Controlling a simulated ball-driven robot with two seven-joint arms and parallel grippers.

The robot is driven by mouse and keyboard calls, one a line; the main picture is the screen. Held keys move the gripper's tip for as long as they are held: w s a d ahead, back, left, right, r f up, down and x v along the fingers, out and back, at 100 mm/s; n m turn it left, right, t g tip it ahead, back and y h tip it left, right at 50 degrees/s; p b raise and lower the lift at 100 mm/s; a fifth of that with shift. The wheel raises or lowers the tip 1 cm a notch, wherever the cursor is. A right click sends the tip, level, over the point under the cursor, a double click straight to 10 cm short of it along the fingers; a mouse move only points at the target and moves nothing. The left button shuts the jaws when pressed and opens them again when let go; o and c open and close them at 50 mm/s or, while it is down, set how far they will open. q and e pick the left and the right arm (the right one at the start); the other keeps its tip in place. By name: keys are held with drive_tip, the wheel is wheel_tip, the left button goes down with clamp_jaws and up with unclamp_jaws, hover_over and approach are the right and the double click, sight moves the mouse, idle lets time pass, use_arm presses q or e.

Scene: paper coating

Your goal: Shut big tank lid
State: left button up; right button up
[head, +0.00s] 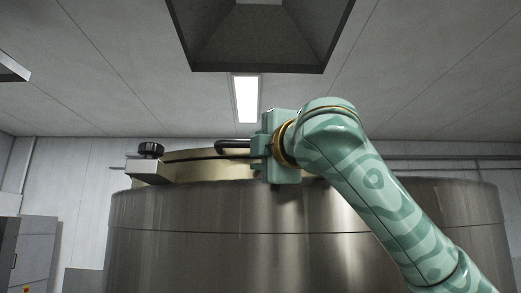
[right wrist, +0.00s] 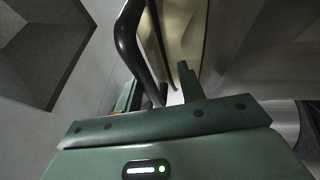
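The big tank (head: 210,215) is a wide steel cylinder filling the lower middle of the head view. Its pale, tan-tinted lid (head: 205,170) shows just above the rim; from this low angle I cannot tell how far open it is. A black bent handle (head: 232,146) stands at the lid. My right gripper (head: 258,150) is beside the handle, its fingers small and partly hidden. In the right wrist view its fingers (right wrist: 157,82) are apart, with the black handle (right wrist: 128,38) running down between them. I cannot tell whether they touch it. My left gripper is not in view.
A black knob (head: 151,149) on a metal bracket sits at the tank's left rim. A dark hood (head: 260,40) hangs from the ceiling above. A grey cabinet (head: 37,250) stands at the far left. The space between tank and hood is clear.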

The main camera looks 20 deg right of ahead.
drive_tip(key=shift+f, duration=0.1)
drive_tip(key=b+v, duration=0.6)
drive_tip(key=v, duration=1)
drive_tip(key=shift+s, duration=0.2)
drive_tip(key=shift+w, duration=0.15)
